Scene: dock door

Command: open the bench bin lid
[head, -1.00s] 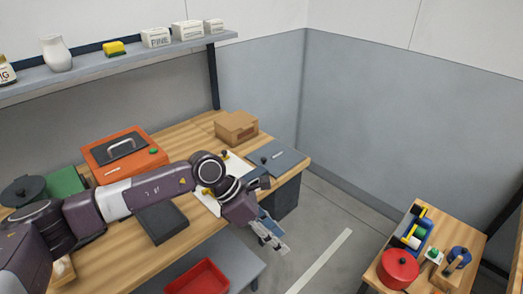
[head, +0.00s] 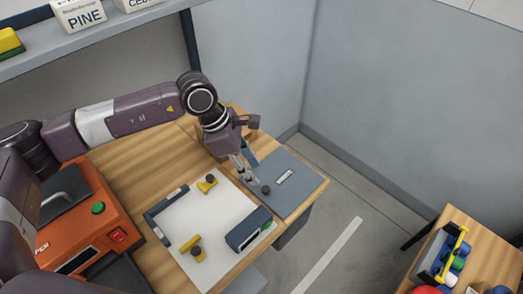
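The bench bin lid (head: 296,185) is a flat grey-blue panel at the right end of the wooden bench. It lies shut, level with the bench top. A small dark round knob (head: 265,190) stands on its near left part, and a pale label (head: 285,177) lies behind the knob. My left gripper (head: 251,182) points down over the lid's left part, just left of the knob. Its fingers look apart with nothing between them; I cannot tell whether they touch the lid. My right gripper is not in view.
A white sheet (head: 205,225) with yellow-and-black clamps (head: 207,184) and a dark box (head: 248,229) lies left of the lid. An orange machine (head: 97,228) is further left. A cardboard box (head: 237,110) is partly hidden behind my arm. A side table (head: 490,250) stands right.

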